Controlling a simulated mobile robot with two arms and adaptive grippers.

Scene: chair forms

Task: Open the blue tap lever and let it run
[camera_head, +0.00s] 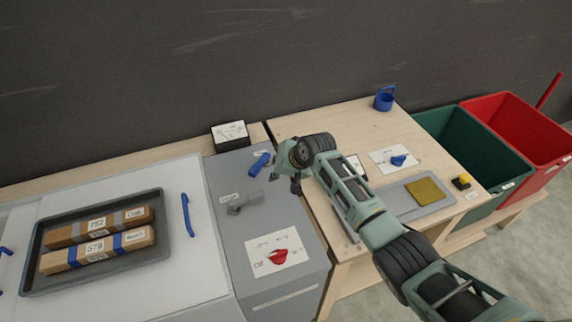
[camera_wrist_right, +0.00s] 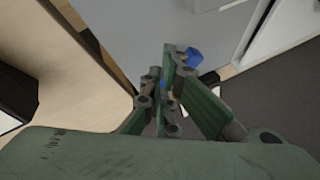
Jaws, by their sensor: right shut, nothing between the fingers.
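The blue tap lever (camera_head: 259,163) sits at the back of the grey cabinet top, tilted, above a grey tap body (camera_head: 243,200) with a small label. My right gripper (camera_head: 295,184) is shut and empty, just right of the lever and apart from it in the head view. In the right wrist view a blue piece (camera_wrist_right: 194,57), which looks like the lever, shows just beyond the tips of the shut fingers (camera_wrist_right: 170,65). Whether they touch cannot be told. No water shows at the tap. My left gripper is not in view.
A red knob (camera_head: 278,257) on a white dial plate sits at the cabinet's front. A meter box (camera_head: 230,134) stands behind the lever. A dark tray (camera_head: 100,277) with labelled bars lies left. My right arm crosses the wooden table (camera_head: 330,119), which holds a blue cup (camera_head: 384,99).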

